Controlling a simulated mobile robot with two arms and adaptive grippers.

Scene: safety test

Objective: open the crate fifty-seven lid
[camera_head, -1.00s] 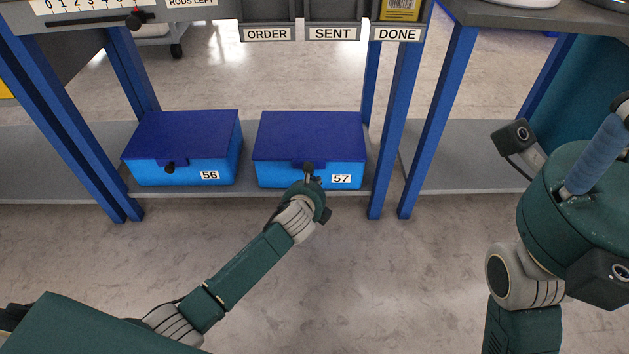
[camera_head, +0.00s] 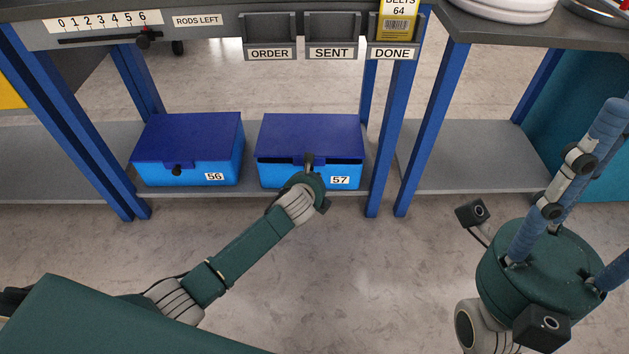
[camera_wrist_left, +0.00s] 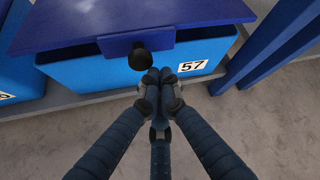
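Crate fifty-seven (camera_head: 285,177) is a light blue box with a dark blue lid (camera_head: 312,133) on the low grey shelf, with a white 57 label. A dark gap shows along the front under the lid, so the lid is slightly raised. My left gripper (camera_head: 309,168) is at the middle of the crate's front edge. In the left wrist view, its fingertips (camera_wrist_left: 158,78) are together just below the lid's front tab, beside a black knob (camera_wrist_left: 139,60); nothing shows between them. Whether they touch the tab is unclear. My right gripper (camera_head: 605,190) is away at the right, its fingers spread and partly out of frame.
Crate fifty-six (camera_head: 195,172), closed, stands left of crate fifty-seven. Blue table legs (camera_head: 390,130) stand right of it. Trays marked ORDER, SENT and DONE (camera_head: 391,52) hang above from the bench. The floor in front is clear.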

